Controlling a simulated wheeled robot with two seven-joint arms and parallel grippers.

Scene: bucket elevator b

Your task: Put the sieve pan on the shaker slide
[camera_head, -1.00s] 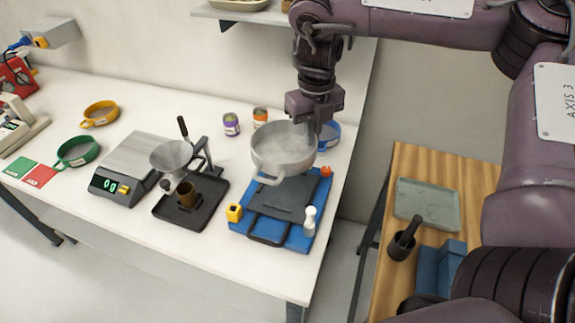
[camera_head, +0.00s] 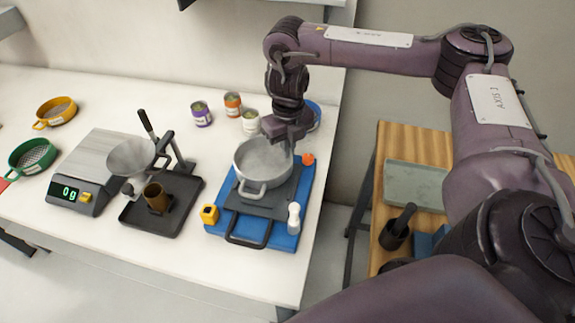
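The sieve pan (camera_head: 262,168) is a round, light grey pan with loop handles, one facing the front. It sits level on or just above the shaker slide (camera_head: 285,203), a dark grey plate on a blue base (camera_head: 215,225); I cannot tell whether it fully touches. My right gripper (camera_head: 289,148) points down at the pan's back right rim and appears shut on it; its fingertips are partly hidden. The pan covers the slide's back part. My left gripper is not in view.
An orange knob (camera_head: 308,159), a white bottle-shaped part (camera_head: 294,218) and a yellow block (camera_head: 209,214) stand around the slide. Cans (camera_head: 201,113) are behind. A wooden table (camera_head: 405,138) is right.

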